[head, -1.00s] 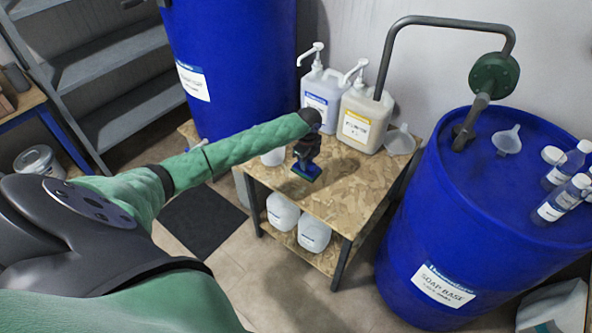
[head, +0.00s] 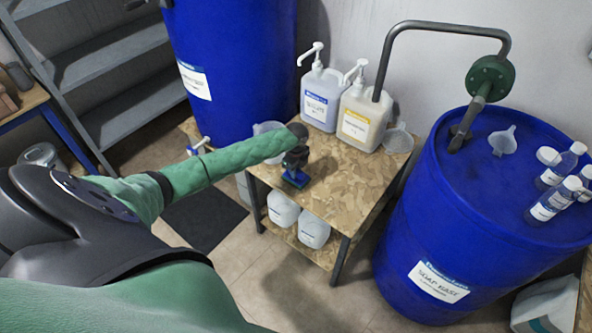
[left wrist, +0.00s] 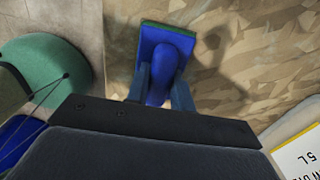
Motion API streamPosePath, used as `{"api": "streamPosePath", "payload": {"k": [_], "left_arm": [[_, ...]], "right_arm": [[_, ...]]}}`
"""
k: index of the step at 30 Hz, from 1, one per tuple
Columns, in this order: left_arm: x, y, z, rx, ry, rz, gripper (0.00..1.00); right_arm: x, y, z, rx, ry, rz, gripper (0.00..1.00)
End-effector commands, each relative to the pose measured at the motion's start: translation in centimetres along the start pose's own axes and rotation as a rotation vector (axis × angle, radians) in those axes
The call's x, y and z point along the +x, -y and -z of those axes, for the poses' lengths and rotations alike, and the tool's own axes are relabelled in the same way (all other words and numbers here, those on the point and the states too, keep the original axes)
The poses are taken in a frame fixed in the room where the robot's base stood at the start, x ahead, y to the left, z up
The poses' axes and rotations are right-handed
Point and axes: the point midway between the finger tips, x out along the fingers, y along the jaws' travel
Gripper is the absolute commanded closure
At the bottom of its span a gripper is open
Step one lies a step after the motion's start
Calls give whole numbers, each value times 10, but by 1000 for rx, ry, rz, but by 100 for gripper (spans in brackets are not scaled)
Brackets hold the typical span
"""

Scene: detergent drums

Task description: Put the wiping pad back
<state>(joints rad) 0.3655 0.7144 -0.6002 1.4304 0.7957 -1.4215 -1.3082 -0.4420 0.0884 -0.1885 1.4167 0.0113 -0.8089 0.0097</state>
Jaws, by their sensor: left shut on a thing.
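The wiping pad (left wrist: 166,38) is blue with a green edge and a blue grip. My left gripper (left wrist: 160,92) is shut on its grip in the left wrist view. In the head view the left gripper (head: 296,170) points down over the left part of the wooden stand top (head: 345,190), with the pad (head: 295,180) below it. I cannot tell whether the pad touches the board. My right gripper is not in view.
Two pump jugs, one with a blue label (head: 321,98) and one yellow (head: 360,118), stand at the back of the stand, beside a clear funnel (head: 398,139). A clear jug (head: 268,128) is behind my forearm. Blue drums (head: 235,60) (head: 480,200) flank the stand. The front right of the top is clear.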

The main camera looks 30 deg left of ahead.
Motion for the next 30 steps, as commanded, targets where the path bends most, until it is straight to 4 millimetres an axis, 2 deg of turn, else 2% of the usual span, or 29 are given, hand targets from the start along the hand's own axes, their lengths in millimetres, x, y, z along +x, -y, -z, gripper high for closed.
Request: {"api": "streamPosePath", "payload": {"k": [5, 6, 8, 9, 20, 23, 25, 30], "left_arm": [[3, 0, 0, 0, 0, 0, 100], [2, 0, 0, 0, 0, 0, 69], [2, 0, 0, 0, 0, 0, 57], [2, 0, 0, 0, 0, 0, 55], [-3, 0, 0, 1, 0, 1, 55], [-13, 1, -1, 1, 0, 2, 55], [-24, 1, -1, 2, 1, 3, 55], [-57, 1, -1, 2, 1, 3, 55]], "right_arm": [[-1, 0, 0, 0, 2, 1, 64], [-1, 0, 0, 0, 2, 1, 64], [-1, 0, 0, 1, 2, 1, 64], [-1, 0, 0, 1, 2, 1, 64], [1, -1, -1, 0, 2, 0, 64], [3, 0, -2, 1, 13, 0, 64], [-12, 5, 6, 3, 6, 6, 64], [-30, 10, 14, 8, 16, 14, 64]]}}
